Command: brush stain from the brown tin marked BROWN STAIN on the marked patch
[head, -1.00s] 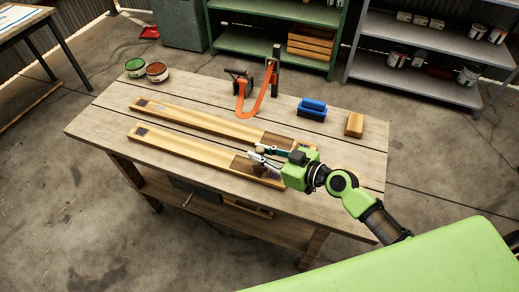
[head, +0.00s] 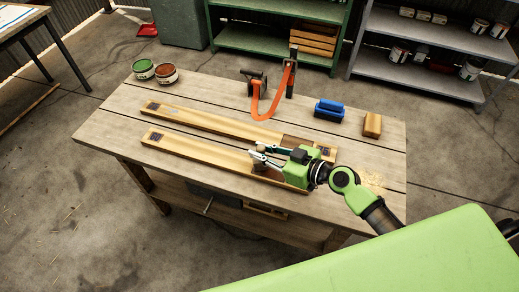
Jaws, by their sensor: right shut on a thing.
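Two tins stand at the table's back left corner, one green (head: 143,69) and one brown (head: 165,74). Their lettering is too small to read. Two pale boards lie side by side on the table, the front one (head: 195,152) and the back one (head: 215,123). Each has a darker brown area near its right end; the front one (head: 268,174) is partly covered by my right gripper (head: 257,152). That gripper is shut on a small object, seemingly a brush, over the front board. Whether it touches the board is unclear. My left gripper is out of view.
An orange clamp-like tool (head: 263,107) stands behind the boards. A blue brush-like block (head: 329,110) and a tan block (head: 372,124) sit at the back right of the wooden table (head: 110,120). Shelves (head: 420,60) with tins stand behind. The table's left front is bare.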

